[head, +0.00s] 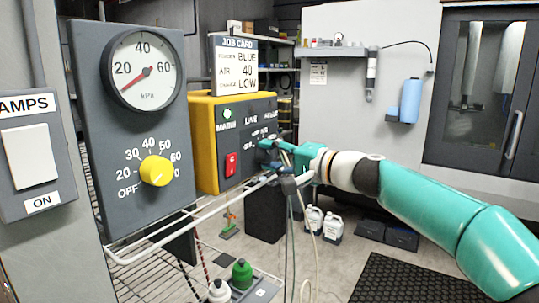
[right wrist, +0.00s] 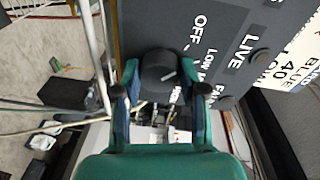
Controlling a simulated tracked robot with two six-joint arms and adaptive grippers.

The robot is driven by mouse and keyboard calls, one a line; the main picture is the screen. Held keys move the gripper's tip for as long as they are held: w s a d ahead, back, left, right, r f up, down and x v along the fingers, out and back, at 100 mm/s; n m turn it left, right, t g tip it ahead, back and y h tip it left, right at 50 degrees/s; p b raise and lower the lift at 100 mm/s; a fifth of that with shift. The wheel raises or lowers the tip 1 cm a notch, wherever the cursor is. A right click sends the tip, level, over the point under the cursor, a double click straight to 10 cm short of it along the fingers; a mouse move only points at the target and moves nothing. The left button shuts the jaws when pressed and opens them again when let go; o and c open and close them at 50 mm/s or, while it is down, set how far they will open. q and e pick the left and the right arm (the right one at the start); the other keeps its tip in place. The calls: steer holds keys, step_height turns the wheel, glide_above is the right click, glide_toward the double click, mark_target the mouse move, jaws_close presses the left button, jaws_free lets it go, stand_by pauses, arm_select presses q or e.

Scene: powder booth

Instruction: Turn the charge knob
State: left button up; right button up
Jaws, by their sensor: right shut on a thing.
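The charge knob (right wrist: 157,70) is a dark round knob with a white mark, on the grey front of the yellow control unit (head: 202,135). In the right wrist view, OFF, LOW and further labels stand beside it. Its white mark slants toward the label side, roughly at LOW; I cannot tell the exact setting. My right gripper (right wrist: 157,82) has a finger on each side of the knob and is shut on it. In the head view the right gripper (head: 280,148) reaches the unit's right part and hides the knob. My left gripper is out of view.
A job card (head: 234,65) above the unit reads BLUE, 40 and LOW. A red switch (head: 231,165) is on the unit's front. A grey gauge panel (head: 107,120) with a yellow knob (head: 156,171) stands left. A white wire rack (head: 150,247) lies below, with hanging cables.

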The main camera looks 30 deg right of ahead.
steer(key=shift+d+f+m+g+p, duration=0.15)
steer(key=shift+m+p, duration=0.2)
steer(key=shift+m, duration=0.7)
steer(key=shift+a+m+g+p, duration=0.15)
steer(key=shift+m+p, duration=0.2)
steer(key=shift+m, duration=0.7)
steer(key=shift+d, duration=0.1)
steer(key=shift+f, duration=0.1)
steer(key=o, duration=0.9)
steer(key=shift+c, duration=0.2)
steer(key=shift+o, duration=1.4)
steer(key=shift+d, duration=0.1)
steer(key=shift+r, duration=0.2)
steer(key=f+v, duration=0.1)
steer(key=v, duration=1.1)
steer(key=shift+r, duration=0.35)
steer(key=shift+f, duration=0.1)
